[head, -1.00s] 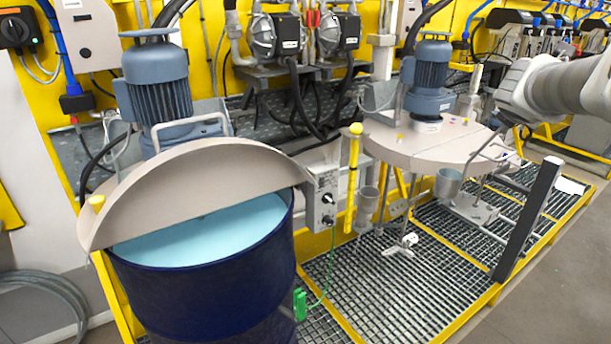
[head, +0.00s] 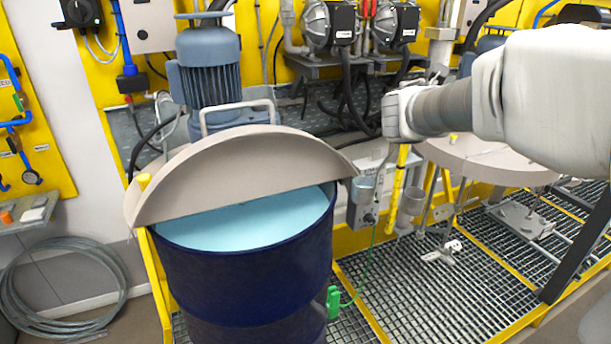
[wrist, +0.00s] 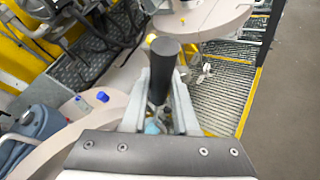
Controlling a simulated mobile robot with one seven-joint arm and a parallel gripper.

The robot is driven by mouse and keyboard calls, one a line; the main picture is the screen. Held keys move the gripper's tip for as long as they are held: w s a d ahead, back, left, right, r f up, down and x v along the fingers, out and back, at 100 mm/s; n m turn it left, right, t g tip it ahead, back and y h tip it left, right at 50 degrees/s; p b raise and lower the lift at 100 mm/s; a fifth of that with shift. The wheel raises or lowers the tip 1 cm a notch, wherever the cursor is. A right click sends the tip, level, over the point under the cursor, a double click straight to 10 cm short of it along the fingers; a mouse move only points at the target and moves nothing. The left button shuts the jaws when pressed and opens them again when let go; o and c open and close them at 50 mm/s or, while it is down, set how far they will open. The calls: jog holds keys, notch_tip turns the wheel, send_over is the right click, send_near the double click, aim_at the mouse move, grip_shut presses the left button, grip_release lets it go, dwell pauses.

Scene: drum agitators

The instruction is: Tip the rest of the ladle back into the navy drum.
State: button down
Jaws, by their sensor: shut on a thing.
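The navy drum (head: 245,272) stands left of centre in the head view, holding light blue liquid (head: 250,222). A beige half lid (head: 245,160) covers its rear part; the front is open. My gripper (head: 391,118) is right of the drum and above its rim. In the wrist view it (wrist: 162,92) is shut on the ladle's dark handle (wrist: 164,66). Light blue shows at the cup in the wrist view (wrist: 153,126). How full it is cannot be told.
A blue-grey motor (head: 209,75) and a metal loop handle rise behind the lid. A grey control box stands behind the ladle cup. Another beige lid (head: 485,158) is at right, above open grating (head: 440,290).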

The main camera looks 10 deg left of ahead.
jog(key=a+f+n+y, duration=0.1)
jog(key=a, duration=0.6)
jog(key=s+a+f+n+t+y, duration=0.1)
jog(key=a, duration=0.5)
jog(key=shift+s+a+f+y, duration=0.25)
jog(key=shift+a+f+y, duration=0.05)
jog(key=shift+a+f, duration=0.1)
jog(key=s+a+n+t+b, duration=0.1)
jog(key=s+a+n+t, duration=0.2)
jog(key=s+a, duration=0.3)
jog(key=s+a+f+n+t+h+b, duration=0.1)
jog(key=s+a, duration=0.5)
jog(key=a, duration=0.7)
jog(key=n+t, duration=0.1)
jog(key=n, duration=0.1)
jog(key=shift+s+a+f+n+t, duration=0.15)
jog(key=shift+a+f+n+t, duration=0.1)
jog(key=shift+n+t, duration=0.15)
jog(key=shift+s+a+f+n+b, duration=0.25)
jog(key=shift+a+n+b, duration=0.05)
jog(key=shift+a+b, duration=0.15)
jog(key=shift+s+a+f+t, duration=0.1)
jog(key=shift+s+a+t, duration=0.1)
jog(key=shift+t, duration=0.1)
jog(key=shift+s+a+f+n+b, duration=0.25)
jog(key=shift+a+n+b, duration=0.1)
jog(key=shift+a+n, duration=0.15)
